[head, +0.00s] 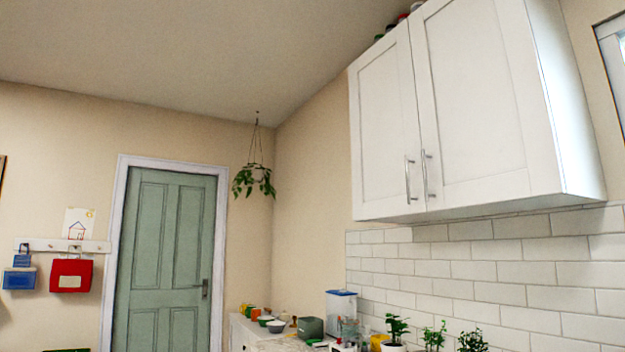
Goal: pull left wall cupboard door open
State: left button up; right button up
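The white wall cupboard hangs on the wall at the upper right of the head view. Its left door (383,125) is a narrow framed panel and looks shut, nearly flush with the wider right door (480,100). The left door's vertical metal handle (408,180) is near its lower right edge. The right door's handle (428,175) stands close beside it. Neither of my grippers shows in this view.
White tiles (470,260) cover the wall below the cupboard. Potted plants (396,327) and a clear container with a blue lid (341,310) stand below. A hanging plant (254,180) and a green room door (165,260) are at the left. The space before the cupboard looks clear.

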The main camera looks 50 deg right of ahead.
aim_at(388, 178)
jog(key=u, duration=0.15)
jog(key=i, duration=2.3)
jog(key=z, duration=2.75)
